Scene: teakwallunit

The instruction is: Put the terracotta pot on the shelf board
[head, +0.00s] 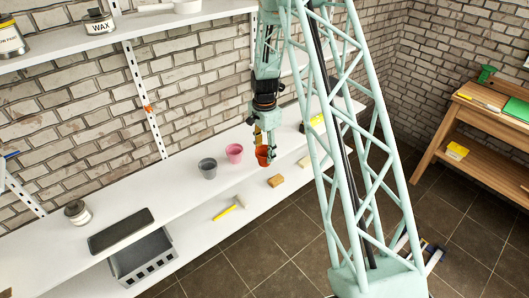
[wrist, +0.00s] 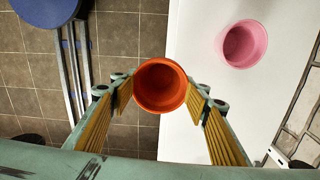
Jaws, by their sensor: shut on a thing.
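The terracotta pot (head: 263,157) is orange-red and round, and its open top faces up in the wrist view (wrist: 160,86). My gripper (head: 264,146) is shut on it, with a yellow-padded finger on either side of the pot in the wrist view. The white shelf board (head: 160,200) runs along the brick wall. In the wrist view the pot overlaps the front edge of the board (wrist: 205,135), with dark floor tiles on its other side. I cannot tell the height of the pot above the board.
A pink pot (head: 234,153) and a grey pot (head: 208,168) stand on the board left of the terracotta pot. A black tray (head: 121,231) and a jar (head: 77,212) lie farther left. A lower shelf holds a brush (head: 229,209) and a sponge (head: 276,181).

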